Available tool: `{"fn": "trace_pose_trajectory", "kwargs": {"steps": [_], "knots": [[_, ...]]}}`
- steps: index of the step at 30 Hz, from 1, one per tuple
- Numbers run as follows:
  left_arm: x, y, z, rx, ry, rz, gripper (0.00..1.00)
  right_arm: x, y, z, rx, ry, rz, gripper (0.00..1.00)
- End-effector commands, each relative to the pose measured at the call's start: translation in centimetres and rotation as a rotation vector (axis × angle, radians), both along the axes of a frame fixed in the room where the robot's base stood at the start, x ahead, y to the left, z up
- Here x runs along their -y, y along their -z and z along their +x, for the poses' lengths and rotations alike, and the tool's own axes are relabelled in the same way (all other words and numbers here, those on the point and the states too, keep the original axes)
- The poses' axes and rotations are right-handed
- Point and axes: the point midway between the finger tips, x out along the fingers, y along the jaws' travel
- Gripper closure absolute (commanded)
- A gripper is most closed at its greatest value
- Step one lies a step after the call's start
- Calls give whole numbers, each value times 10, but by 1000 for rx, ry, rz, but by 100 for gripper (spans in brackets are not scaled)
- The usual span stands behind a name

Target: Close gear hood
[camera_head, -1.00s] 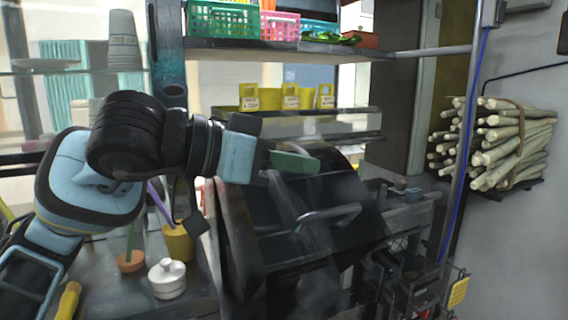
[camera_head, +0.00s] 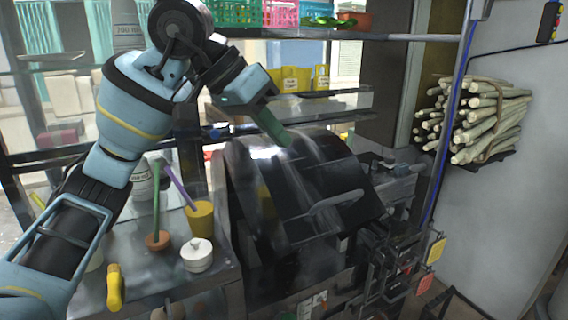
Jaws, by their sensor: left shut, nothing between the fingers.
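The gear hood (camera_head: 278,190) is a large black, glossy, curved cover with a bar handle (camera_head: 335,203) on its front face, in the middle of the head view. It sits over the press body. My left gripper (camera_head: 284,138) is above the top edge of the hood, its green fingers pointing down and right. The fingers are shut with nothing between them. The fingertips are at or very near the hood's upper surface; I cannot tell whether they touch. My right gripper is not in view.
A counter on the left holds a white lidded jar (camera_head: 196,255), a yellow cup (camera_head: 201,219) and a yellow-handled tool (camera_head: 114,288). A shelf with baskets (camera_head: 236,12) is above. A bundle of sugarcane (camera_head: 487,122) is on the right wall, behind a metal post.

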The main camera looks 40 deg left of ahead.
Motion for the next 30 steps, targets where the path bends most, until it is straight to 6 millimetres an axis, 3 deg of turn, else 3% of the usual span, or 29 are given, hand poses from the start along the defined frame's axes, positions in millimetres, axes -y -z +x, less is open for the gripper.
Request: {"fn": "trace_pose_trajectory", "kwargs": {"steps": [1,3,14,30], "knots": [[2,-20,-6,-31,27,17,100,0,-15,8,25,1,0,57],[3,-25,-9,-86,57,43,100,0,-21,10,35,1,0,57],[3,-19,-10,-150,89,73,100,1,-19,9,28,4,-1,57],[32,56,20,-151,88,73,100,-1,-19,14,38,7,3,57]]}}
